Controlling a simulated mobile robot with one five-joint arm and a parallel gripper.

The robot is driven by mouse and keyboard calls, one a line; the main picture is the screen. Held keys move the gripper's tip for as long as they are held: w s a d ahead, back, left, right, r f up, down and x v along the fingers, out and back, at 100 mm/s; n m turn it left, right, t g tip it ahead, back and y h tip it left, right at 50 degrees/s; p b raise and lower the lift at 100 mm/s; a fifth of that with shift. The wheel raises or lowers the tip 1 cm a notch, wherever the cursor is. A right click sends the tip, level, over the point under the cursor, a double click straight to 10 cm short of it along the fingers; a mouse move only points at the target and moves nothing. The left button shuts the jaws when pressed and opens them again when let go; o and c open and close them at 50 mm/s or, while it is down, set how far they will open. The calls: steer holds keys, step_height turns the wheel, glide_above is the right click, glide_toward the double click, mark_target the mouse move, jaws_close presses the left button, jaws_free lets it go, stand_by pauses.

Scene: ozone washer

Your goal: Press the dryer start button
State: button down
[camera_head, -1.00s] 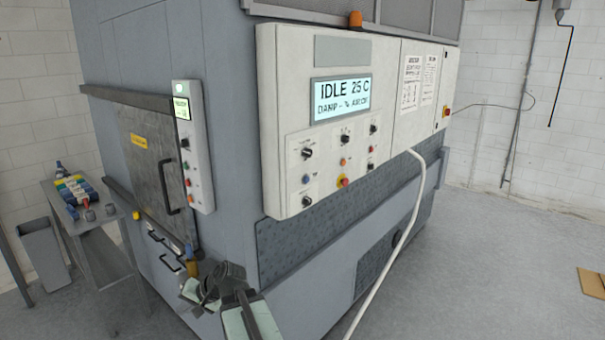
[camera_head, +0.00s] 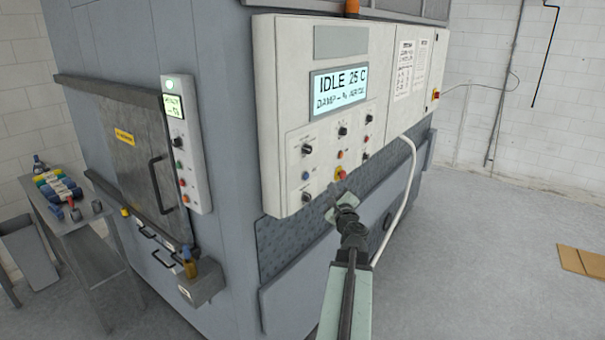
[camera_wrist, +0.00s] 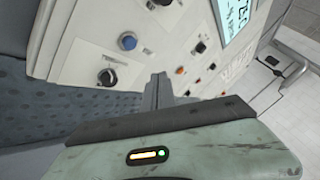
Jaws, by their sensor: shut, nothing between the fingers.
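The white control box (camera_head: 265,120) on the machine's side carries a lit display (camera_head: 338,91) reading "IDLE 25 C". The labels are too small to read, so I cannot tell which button is the dryer start. My gripper (camera_head: 334,200) is shut and empty, in front of the panel's lower edge. In the wrist view its fingers (camera_wrist: 158,88) point toward the panel, apparently apart from it.
A smaller side panel (camera_head: 188,150) with a lit screen and coloured buttons hangs beside the metal door (camera_head: 135,160). A white hose (camera_head: 408,190) curves down right of the control box. Floor at right is clear except cardboard (camera_head: 583,260).

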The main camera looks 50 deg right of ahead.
mark_target(306, 176)
steer(key=shift+s+d+r+m+g+h, duration=0.15)
steer(key=shift+s+d+m+g+h, duration=0.3)
steer(key=shift+s, duration=0.2)
steer(key=w, duration=0.9)
steer(key=shift+w, duration=0.1)
stand_by(1.7)
steer(key=shift+w, duration=0.3)
